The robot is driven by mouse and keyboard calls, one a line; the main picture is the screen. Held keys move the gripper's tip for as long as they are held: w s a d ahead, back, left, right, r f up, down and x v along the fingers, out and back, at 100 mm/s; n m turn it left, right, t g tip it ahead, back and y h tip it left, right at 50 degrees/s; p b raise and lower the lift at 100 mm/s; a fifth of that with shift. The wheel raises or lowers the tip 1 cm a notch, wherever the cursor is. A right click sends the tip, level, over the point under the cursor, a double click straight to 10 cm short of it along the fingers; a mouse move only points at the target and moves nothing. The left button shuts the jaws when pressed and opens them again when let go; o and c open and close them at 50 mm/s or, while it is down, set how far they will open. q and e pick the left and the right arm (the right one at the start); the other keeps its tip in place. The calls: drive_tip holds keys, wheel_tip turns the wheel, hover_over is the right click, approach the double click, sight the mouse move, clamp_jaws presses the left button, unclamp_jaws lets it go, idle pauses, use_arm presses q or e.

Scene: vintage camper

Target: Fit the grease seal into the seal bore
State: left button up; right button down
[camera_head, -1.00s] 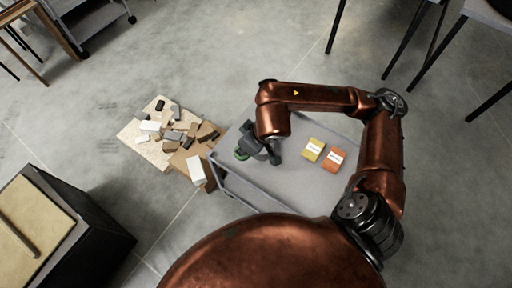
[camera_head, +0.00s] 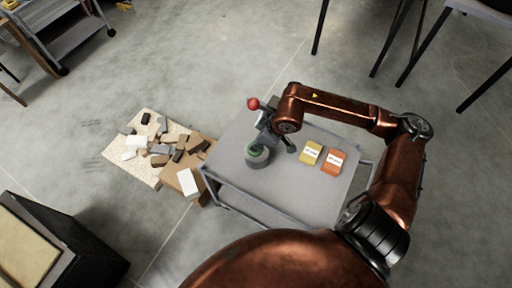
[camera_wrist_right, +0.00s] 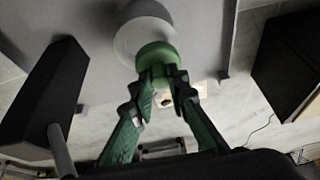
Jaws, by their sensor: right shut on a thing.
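My right gripper (camera_head: 263,141) points down over the grey cart top. In the wrist view its green fingers (camera_wrist_right: 160,73) are shut on a green round seal (camera_wrist_right: 156,54). The seal shows in the head view as a green ring (camera_head: 257,152) at the upper face of a grey round housing (camera_head: 256,162). In the wrist view the seal overlaps the near side of this pale round housing (camera_wrist_right: 140,32). I cannot tell whether it is seated in the bore or just above it; the bore is hidden. My left gripper is not in view.
A yellow box (camera_head: 311,153) and an orange box (camera_head: 332,161) lie on the cart top (camera_head: 290,185) right of the housing. A red ball (camera_head: 253,103) shows beyond the gripper. Several blocks (camera_head: 164,152) lie on boards left of the cart.

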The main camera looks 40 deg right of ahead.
drive_tip(key=shift+w+d+f, duration=0.2)
drive_tip(key=shift+d+f, duration=0.15)
drive_tip(key=shift+f, duration=0.15)
drive_tip(key=f, duration=0.1)
drive_tip(key=f+b, duration=0.1)
drive_tip(key=f, duration=0.1)
drive_tip(key=shift+w+d+f, duration=0.1)
drive_tip(key=shift+d+f, duration=0.15)
drive_tip(key=shift+f, duration=0.05)
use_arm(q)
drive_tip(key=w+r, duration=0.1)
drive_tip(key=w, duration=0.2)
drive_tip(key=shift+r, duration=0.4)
use_arm(e)
drive_tip(key=shift+r, duration=0.1)
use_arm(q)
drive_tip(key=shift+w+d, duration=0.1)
use_arm(e)
drive_tip(key=c, duration=2.1)
unclamp_jaws()
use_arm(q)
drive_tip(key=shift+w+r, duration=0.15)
use_arm(e)
drive_tip(key=shift+o, duration=1.1)
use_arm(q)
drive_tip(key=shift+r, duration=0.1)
